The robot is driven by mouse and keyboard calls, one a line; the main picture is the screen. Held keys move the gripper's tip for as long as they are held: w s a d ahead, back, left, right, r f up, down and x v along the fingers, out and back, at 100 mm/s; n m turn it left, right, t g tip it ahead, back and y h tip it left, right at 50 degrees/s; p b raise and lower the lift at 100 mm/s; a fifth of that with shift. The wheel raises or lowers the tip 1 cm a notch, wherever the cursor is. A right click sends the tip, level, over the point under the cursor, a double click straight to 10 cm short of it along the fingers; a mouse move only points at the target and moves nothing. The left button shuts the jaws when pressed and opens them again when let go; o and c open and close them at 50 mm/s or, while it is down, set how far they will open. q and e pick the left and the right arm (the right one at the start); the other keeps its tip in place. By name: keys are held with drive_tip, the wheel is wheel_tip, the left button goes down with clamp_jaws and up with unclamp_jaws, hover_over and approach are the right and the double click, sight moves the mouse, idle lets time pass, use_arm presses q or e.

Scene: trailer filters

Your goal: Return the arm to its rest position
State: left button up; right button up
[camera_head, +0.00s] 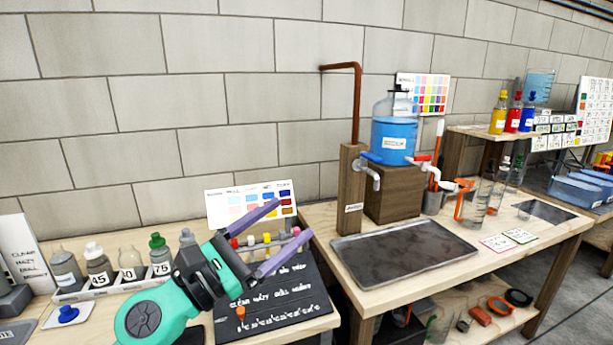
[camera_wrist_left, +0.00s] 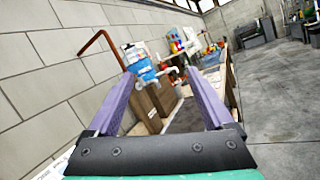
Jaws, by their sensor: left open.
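My left gripper (camera_head: 262,238) reaches in from the bottom left in the head view, with a teal body and two purple fingers spread wide apart. It is open and empty, raised in front of the left table and the black board. In the left wrist view my left gripper (camera_wrist_left: 167,100) shows both purple fingers apart with nothing between them touching. Beyond the fingers are the blue water jug (camera_wrist_left: 143,72) and the copper pipe (camera_wrist_left: 98,42). My right gripper is in neither view.
The left table holds a bottle rack (camera_head: 110,286), a black board (camera_head: 300,300) and a colour chart (camera_head: 225,203). The right table has a water jug (camera_head: 393,140) on a wooden block, a dark tray (camera_head: 400,255) and glasses (camera_head: 478,200). Grey floor (camera_head: 560,300) is clear at right.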

use_arm(q)
drive_tip(key=w+a+f+n+t+y, duration=0.25)
drive_tip(key=a+n+y, duration=0.35)
drive_tip(key=n, duration=0.7)
drive_tip(key=w+a+f+n+t+y, duration=0.1)
drive_tip(key=a+f+n+t+y, duration=0.25)
drive_tip(key=a+n+y, duration=0.65)
drive_tip(key=s+a+f+n+g+y, duration=0.1)
drive_tip(key=a+f+n+g, duration=0.15)
drive_tip(key=f+n, duration=0.45)
drive_tip(key=s+a+f+n+g+y, duration=0.1)
drive_tip(key=s+f+n+g, duration=0.15)
drive_tip(key=f+n, duration=0.4)
drive_tip(key=s+f+n+g+h, duration=0.2)
drive_tip(key=s+f+n+g, duration=0.95)
drive_tip(key=s+f, duration=0.75)
wheel_tip(320, 180, down, 22)
drive_tip(key=s+g, duration=0.1)
drive_tip(key=s+a+f+g+p, duration=0.1)
drive_tip(key=s+a+f, duration=0.1)
drive_tip(key=s+f, duration=1.3)
drive_tip(key=s, duration=0.2)
drive_tip(key=shift+s+a, duration=0.2)
drive_tip(key=shift+s, duration=0.15)
